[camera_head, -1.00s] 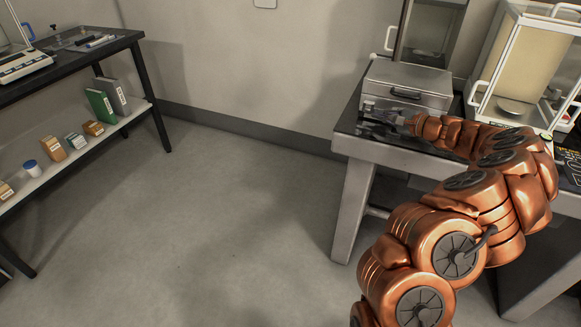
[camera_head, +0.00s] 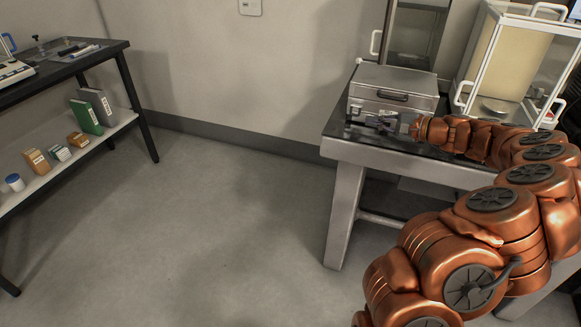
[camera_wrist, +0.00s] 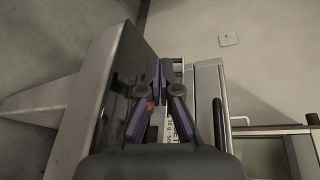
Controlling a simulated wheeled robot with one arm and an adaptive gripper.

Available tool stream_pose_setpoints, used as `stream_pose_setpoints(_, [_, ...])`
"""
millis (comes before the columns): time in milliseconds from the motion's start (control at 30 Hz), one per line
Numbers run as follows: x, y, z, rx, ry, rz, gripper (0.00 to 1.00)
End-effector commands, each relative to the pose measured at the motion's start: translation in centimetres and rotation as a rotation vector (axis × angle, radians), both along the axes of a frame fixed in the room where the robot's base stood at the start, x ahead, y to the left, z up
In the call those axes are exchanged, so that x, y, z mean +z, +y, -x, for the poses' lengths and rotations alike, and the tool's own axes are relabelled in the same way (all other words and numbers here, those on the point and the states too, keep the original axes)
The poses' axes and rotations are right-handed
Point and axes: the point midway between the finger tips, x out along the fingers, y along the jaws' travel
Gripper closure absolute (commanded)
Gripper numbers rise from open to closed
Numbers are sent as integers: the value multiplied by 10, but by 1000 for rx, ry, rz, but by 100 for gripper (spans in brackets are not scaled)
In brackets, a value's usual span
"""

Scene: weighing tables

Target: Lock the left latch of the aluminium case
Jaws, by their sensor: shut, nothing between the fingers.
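The aluminium case (camera_head: 420,84) sits closed on the dark-topped table, with a black handle on its front. It also shows in the wrist view (camera_wrist: 208,80), just right of my fingers. My gripper (camera_head: 372,121) is at the case's front left, low over the tabletop. In the wrist view my gripper (camera_wrist: 159,75) has its purple-edged fingertips together and empty, close beside the case front. The left latch (camera_head: 355,109) shows as a small bright patch near the front left corner. Its position is too small to tell, and my gripper partly hides the case front.
The table (camera_head: 348,150) has a free front left corner. A glass-walled balance (camera_head: 500,60) stands right of the case, and another glass-fronted cabinet (camera_head: 412,38) is behind it. A shelf table (camera_head: 90,58) stands far left. The floor between is clear.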

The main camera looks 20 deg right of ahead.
Motion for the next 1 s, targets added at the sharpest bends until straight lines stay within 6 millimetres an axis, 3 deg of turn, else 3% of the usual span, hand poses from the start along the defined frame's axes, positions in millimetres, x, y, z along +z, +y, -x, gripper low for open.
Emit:
stream_pose_setpoints(467, [2, 77, -4, 175, 6, 74, 100])
stream_pose_setpoints(1000, [-4, 162, 8, 374, 24, 173, 100])
